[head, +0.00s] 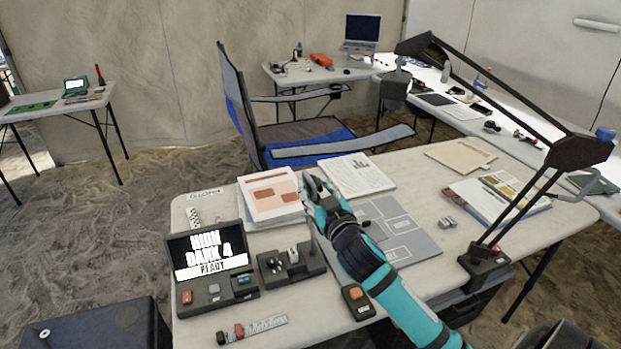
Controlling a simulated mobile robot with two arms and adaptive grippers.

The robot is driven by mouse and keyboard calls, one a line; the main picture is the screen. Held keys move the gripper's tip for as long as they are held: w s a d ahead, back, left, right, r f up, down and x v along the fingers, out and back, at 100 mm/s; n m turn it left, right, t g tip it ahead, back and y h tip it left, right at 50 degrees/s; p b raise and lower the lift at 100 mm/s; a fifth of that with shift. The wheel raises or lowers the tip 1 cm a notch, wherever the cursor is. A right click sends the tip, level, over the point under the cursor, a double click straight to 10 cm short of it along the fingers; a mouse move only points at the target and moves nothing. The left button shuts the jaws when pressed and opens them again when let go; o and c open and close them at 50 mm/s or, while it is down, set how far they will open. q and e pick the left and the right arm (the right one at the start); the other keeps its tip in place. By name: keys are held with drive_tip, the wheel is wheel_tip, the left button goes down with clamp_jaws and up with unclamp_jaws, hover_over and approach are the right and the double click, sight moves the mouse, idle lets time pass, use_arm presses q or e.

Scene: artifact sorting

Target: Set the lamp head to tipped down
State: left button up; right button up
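The desk lamp has a black jointed arm (500,95) that rises from a base (483,258) on the right side of the near table. Its dark grey lamp head (394,88) hangs below the far end of the arm, above the table's back edge; its exact tilt is hard to tell. My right gripper (312,187), on a teal and black arm from the lower right, is over the near table by the papers, well left of and below the lamp head. The gap between its fingers is not clear. My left gripper is not in view.
The near table (295,325) holds a small screen panel (212,262), a switch box (290,264), papers (268,195), a grey board (395,228) and an open binder (500,195). A folding chair (300,130) stands behind it. Space above the table's middle is mostly open.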

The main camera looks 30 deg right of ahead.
drive_tip(key=shift+x, duration=1.55)
clamp_jaws()
